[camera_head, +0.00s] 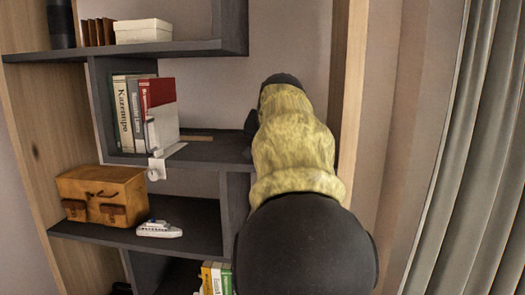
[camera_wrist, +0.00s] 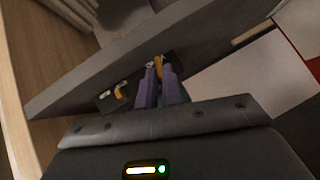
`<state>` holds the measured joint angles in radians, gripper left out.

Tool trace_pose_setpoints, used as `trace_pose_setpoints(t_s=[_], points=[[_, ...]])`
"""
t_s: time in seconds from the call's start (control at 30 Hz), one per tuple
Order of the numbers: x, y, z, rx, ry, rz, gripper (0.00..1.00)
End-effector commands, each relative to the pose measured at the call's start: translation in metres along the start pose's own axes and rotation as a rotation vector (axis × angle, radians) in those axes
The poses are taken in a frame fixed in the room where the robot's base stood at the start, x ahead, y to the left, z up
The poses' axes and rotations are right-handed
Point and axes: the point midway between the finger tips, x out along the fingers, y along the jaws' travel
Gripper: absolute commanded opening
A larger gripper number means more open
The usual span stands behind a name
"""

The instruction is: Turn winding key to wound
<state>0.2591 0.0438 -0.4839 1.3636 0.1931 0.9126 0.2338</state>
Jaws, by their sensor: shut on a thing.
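In the wrist view, my gripper (camera_wrist: 160,68) shows as two purple fingers close together, reaching toward a dark shelf. The fingertips are shut on a small orange piece (camera_wrist: 159,66), which I take to be the winding key. Most of it is hidden by the fingers. It sits at one end of a narrow dark strip on the shelf. A second small orange piece (camera_wrist: 121,91) stands at the other end of this strip, apart from my fingers. Which way the key is turned cannot be told. In the head view my arm hides the fingertips and the key.
A dark shelf unit (camera_head: 190,240) fills the left and middle. It bears books (camera_head: 124,115), a white device (camera_head: 162,130) with a hanging part, a brown case (camera_head: 103,190), a toy boat (camera_head: 159,229) and a white box (camera_head: 143,31). A grey curtain (camera_head: 475,150) hangs at right.

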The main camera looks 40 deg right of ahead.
Motion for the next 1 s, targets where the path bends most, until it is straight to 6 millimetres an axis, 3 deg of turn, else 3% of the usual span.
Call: trace_pose_setpoints(t_s=[1.0], points=[[0.012,0.022,0.011,0.664,0.002,-0.661,0.0]])
